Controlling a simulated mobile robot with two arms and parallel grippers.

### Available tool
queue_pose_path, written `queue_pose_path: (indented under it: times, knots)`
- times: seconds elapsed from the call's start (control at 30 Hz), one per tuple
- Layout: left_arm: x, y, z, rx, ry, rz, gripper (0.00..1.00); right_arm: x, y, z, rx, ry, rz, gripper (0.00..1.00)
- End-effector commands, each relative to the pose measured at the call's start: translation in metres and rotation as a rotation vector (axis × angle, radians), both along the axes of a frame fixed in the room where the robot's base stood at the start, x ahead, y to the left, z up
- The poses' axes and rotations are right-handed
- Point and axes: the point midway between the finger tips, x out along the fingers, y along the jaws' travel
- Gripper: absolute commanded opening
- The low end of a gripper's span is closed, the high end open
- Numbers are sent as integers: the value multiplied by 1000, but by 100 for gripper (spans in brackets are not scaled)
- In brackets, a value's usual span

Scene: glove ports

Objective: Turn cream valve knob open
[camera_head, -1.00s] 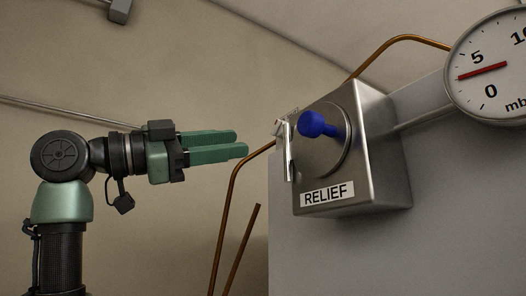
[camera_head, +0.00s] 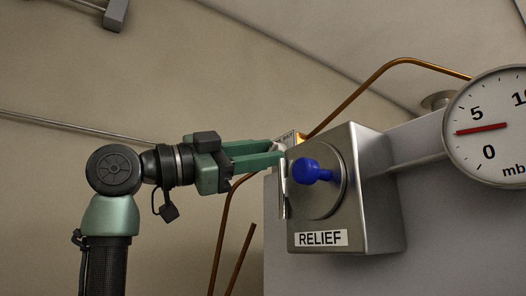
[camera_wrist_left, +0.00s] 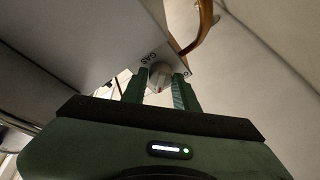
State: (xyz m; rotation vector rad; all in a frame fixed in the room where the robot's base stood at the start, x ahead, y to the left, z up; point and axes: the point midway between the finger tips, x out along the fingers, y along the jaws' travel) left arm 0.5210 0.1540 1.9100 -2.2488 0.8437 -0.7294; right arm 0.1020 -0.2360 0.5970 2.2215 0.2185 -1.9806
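The cream valve knob (camera_wrist_left: 160,76) has a small red mark. It sits on a panel face with the printed word GAS, in the left wrist view. My left gripper (camera_wrist_left: 161,82) has its fingers apart, one on each side of the knob; I cannot tell whether they touch it. In the head view my left gripper (camera_head: 279,153) reaches the left side of the metal box, and the fingers mostly hide the knob. My right gripper is not in view.
A metal box (camera_head: 375,190) labelled RELIEF carries a blue knob (camera_head: 311,171) close to the right of my fingertips. A round gauge (camera_head: 490,150) stands at the far right. A copper pipe (camera_head: 352,103) bends behind the box. Open space lies left of it.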

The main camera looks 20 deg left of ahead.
Motion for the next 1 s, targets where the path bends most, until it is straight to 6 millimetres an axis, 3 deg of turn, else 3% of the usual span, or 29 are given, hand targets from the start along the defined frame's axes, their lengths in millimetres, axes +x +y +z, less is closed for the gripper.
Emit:
queue_pose_path:
  times: [0.03, 0.1, 0.3, 0.57, 1.0]
  knots:
    - [0, 0, 0, 0, 0, 0, 12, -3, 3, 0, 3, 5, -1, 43]
    - [0, 0, 0, 1, 0, -1, 0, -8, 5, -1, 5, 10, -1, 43]
    - [0, 0, -1, -6, 6, 0, 0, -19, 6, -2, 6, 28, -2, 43]
    - [0, -1, -4, -76, 62, 1, 0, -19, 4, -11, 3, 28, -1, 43]
    - [-3, -4, -6, -374, 296, 1, 0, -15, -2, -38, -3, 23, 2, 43]
